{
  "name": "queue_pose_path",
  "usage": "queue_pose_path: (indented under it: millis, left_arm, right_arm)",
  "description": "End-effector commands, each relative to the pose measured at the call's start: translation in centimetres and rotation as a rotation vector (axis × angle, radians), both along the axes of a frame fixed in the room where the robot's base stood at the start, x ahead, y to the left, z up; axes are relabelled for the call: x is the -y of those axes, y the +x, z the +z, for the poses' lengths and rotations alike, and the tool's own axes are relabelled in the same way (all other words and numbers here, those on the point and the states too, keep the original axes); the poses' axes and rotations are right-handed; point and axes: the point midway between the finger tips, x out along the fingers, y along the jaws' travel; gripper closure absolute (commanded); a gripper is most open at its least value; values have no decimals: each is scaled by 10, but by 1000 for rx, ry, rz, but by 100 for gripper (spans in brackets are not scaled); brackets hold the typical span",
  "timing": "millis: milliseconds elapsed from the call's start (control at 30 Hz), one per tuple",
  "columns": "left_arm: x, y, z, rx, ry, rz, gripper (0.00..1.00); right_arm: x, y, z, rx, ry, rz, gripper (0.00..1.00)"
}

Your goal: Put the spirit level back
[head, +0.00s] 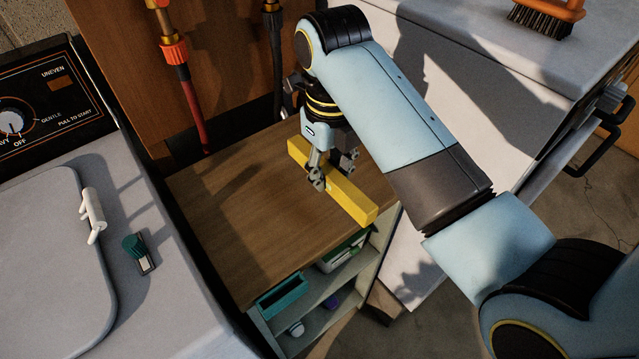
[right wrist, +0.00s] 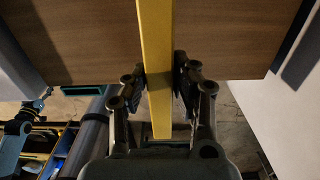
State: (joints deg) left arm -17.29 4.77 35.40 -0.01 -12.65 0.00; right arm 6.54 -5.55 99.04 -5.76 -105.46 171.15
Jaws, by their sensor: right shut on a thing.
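The spirit level is a long yellow bar (head: 352,197) in the head view, over the right part of a brown wooden top (head: 230,215). My right gripper (head: 318,180) is shut on it near its middle, from above. In the right wrist view the spirit level (right wrist: 155,60) runs up the picture between the two fingers of the right gripper (right wrist: 158,95), past the edge of the wooden top (right wrist: 90,40). I cannot tell whether the level touches the top or hangs just above it. My left gripper is not in view.
Below the top are shelves with a teal bin (head: 283,295). A white appliance (head: 480,60) stands right, bearing an orange brush (head: 545,15). Hoses (head: 192,110) hang behind. The top's left part is clear.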

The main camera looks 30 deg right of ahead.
Motion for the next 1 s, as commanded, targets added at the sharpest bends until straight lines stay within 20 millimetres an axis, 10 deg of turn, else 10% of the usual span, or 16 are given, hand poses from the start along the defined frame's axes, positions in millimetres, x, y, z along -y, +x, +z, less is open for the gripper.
queue_pose_path:
  millis: [867,900,1000]
  left_arm:
    - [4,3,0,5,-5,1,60]
    - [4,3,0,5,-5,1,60]
    - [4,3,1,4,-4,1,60]
  right_arm:
    - [-6,21,-57,0,0,1,100]
    - [-6,21,-57,0,1,1,72]
    - [-6,21,-56,0,0,1,59]
